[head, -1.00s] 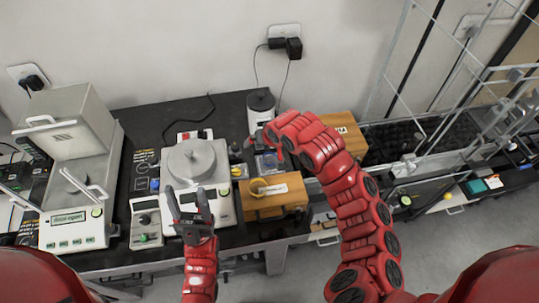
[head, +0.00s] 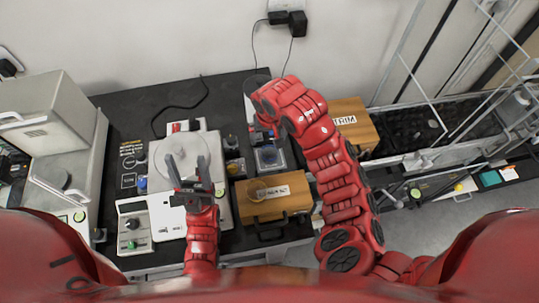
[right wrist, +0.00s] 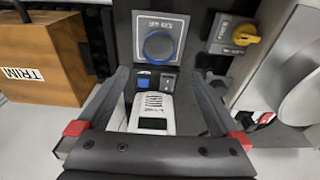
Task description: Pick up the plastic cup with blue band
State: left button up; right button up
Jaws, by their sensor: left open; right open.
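A wooden box marked TRIM (head: 352,118) stands right of my right arm, and another wooden box (head: 262,207) stands at the front edge. A yellow knob (right wrist: 243,34) sits right of the blue one.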

aim_at(269, 150)
notch_tip(269, 150, down, 3)
jog(key=shift+f, duration=0.1)
notch_tip(269, 150, down, 4)
jog(key=shift+s+d+r+p, duration=0.15)
jog(key=shift+r+p, duration=0.1)
jog(key=shift+p, duration=0.65)
jog(key=shift+f, duration=0.55)
jog(key=shift+w+f, duration=0.2)
jog(key=shift+r, duration=0.1)
jog(key=c, duration=1.5)
